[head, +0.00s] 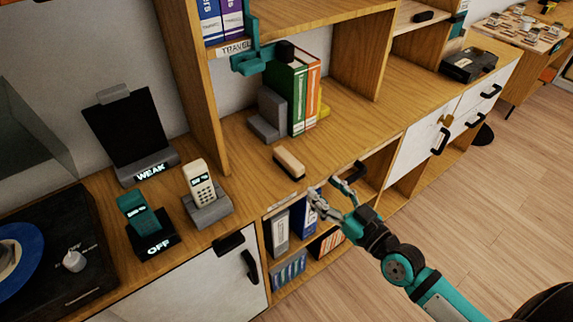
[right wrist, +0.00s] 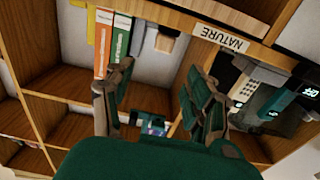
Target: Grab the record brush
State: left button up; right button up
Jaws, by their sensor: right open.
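The record brush (head: 289,162) is a small block with a pale wooden top and dark sides. It lies on the wooden counter near the front edge, in front of the upright books. In the right wrist view, what looks like the brush (right wrist: 166,43) shows beyond and between the fingers, near the NATURE label. My right gripper (head: 330,187) is open and empty, just to the right of and nearer than the brush, by the counter's front edge. It is apart from the brush. The right wrist view shows its two spread fingers (right wrist: 157,88). My left gripper is not in view.
A green book (head: 288,98) and an orange book stand behind the brush against a grey bookend (head: 268,114). A cream phone (head: 199,183) on a grey base stands to the left. Binders (head: 280,232) fill the cubbies below. The counter right of the books is mostly clear.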

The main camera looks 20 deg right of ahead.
aim_at(291, 160)
jog(key=x, duration=1.3)
jog(key=shift+w+a+f, duration=0.1)
jog(key=shift+a+f, duration=0.05)
jog(key=shift+f, duration=0.1)
jog(key=c, duration=1.1)
grip_shut()
jog(key=shift+r, duration=0.15)
